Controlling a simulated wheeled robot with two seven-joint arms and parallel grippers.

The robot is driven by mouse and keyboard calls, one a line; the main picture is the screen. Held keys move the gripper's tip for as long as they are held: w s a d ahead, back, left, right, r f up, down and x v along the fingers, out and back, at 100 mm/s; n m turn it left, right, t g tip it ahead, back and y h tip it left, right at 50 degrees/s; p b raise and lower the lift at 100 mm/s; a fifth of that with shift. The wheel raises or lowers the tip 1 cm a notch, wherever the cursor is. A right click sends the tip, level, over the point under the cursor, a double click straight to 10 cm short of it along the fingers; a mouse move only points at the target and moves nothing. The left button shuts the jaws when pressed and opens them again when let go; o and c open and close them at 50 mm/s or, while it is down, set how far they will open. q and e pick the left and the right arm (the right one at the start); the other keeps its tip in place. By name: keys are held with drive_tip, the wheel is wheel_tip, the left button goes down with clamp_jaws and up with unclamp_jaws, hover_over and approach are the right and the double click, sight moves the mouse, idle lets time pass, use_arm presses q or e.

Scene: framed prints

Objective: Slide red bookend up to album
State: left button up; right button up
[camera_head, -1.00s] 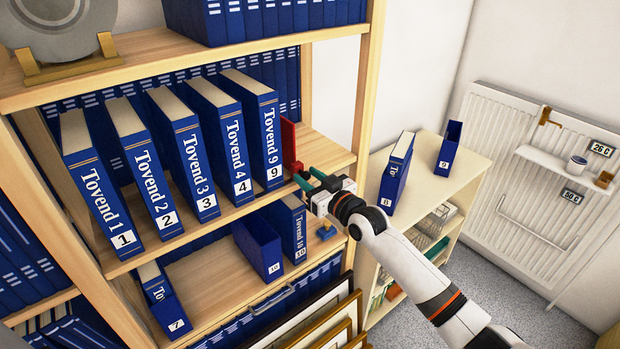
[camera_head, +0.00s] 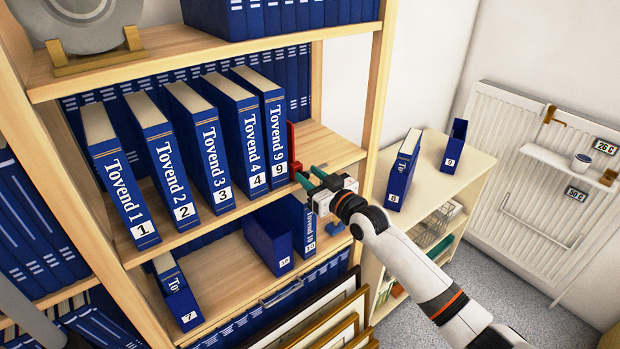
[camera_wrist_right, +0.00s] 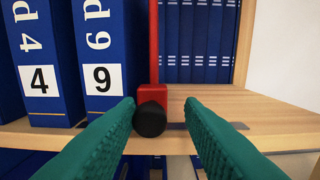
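The red bookend (camera_head: 292,142) stands upright on the middle shelf, just right of the blue album Tovend 9 (camera_head: 274,128). In the right wrist view, its thin red plate (camera_wrist_right: 154,45) stands close beside album 9 (camera_wrist_right: 98,40), with a red block and a dark round knob (camera_wrist_right: 150,119) at the front. I cannot tell whether plate and album touch. My right gripper (camera_head: 307,174) is at the shelf front by the bookend. Its green fingers are apart, and the knob shows between them (camera_wrist_right: 160,103), not visibly gripped. My left gripper is not in view.
Albums 1 to 4 (camera_head: 208,145) lean in a row left of album 9. The shelf board (camera_head: 325,145) right of the bookend is bare up to the wooden upright (camera_head: 371,110). Binders 10 (camera_head: 270,240) stand below. A low cabinet (camera_head: 430,185) holds binders 8 and 9.

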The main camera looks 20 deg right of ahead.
drive_tip(key=shift+o, duration=0.4)
drive_tip(key=shift+w+d+f, duration=0.2)
drive_tip(key=shift+d, duration=0.25)
drive_tip(key=shift+a, duration=0.1)
drive_tip(key=shift+s+a+r, duration=0.15)
drive_tip(key=shift+s+a, duration=0.05)
drive_tip(key=shift+a, duration=0.05)
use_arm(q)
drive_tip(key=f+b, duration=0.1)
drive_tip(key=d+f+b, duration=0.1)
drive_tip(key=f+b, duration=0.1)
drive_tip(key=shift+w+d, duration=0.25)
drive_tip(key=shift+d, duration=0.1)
use_arm(e)
drive_tip(key=v, duration=1.2)
drive_tip(key=shift+w+d, duration=0.1)
drive_tip(key=shift+c, duration=0.2)
